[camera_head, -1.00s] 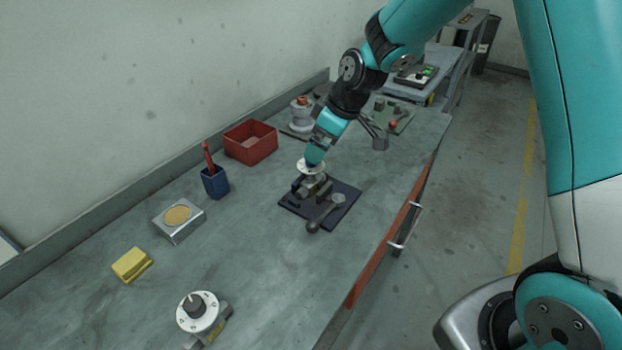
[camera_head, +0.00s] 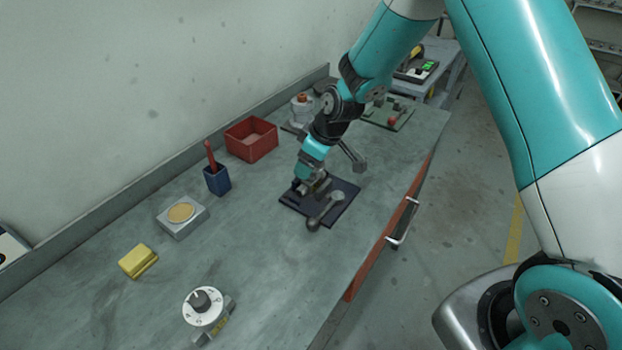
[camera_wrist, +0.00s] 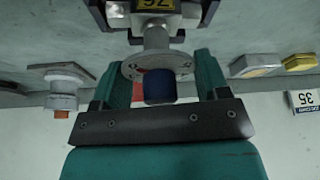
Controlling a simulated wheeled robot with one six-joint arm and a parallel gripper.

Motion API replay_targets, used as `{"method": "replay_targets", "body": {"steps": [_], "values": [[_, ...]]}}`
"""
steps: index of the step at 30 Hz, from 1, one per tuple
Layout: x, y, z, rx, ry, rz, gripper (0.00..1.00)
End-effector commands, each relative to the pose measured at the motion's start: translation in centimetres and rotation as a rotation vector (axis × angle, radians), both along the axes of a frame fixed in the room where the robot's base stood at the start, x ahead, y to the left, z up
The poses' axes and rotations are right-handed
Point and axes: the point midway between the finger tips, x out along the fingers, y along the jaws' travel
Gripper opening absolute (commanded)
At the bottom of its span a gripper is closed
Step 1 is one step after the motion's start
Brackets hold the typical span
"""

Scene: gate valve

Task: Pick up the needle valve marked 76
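The needle valve marked 76 (camera_wrist: 155,38) shows in the wrist view, upside down, with a yellow 76 tag, a metal stem and a round flange. In the head view its grey body (camera_head: 316,187) stands on a dark mat (camera_head: 342,207), partly hidden by my gripper (camera_head: 303,180). In the wrist view the two teal fingers of my gripper (camera_wrist: 160,88) stand apart, one on each side of the flange and a dark blue part below it in the picture. I see no clear contact. The fingertips are hidden in the head view.
A red bin (camera_head: 251,139), blue cup (camera_head: 217,181), silver box (camera_head: 182,217), yellow block (camera_head: 138,261) and white dial device (camera_head: 204,308) stand leftward. An orange-capped fitting (camera_head: 300,110) stands behind.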

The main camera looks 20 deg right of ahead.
Motion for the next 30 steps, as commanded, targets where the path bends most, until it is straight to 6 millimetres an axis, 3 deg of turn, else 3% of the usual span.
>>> {"method": "replay_targets", "body": {"steps": [1,6,9,20,26,30], "values": [[0.0,0.0,0.0,0.000,0.000,0.000,0.56],[0.0,0.0,0.0,0.000,0.000,0.000,0.17],[0.0,0.0,0.1,0.001,-0.001,0.000,0.01],[0.1,0.0,1.1,0.001,-0.003,0.001,0.01],[0.1,0.0,4.2,0.001,-0.007,0.000,0.01],[0.2,0.0,7.8,0.002,-0.011,0.001,0.01]]}}
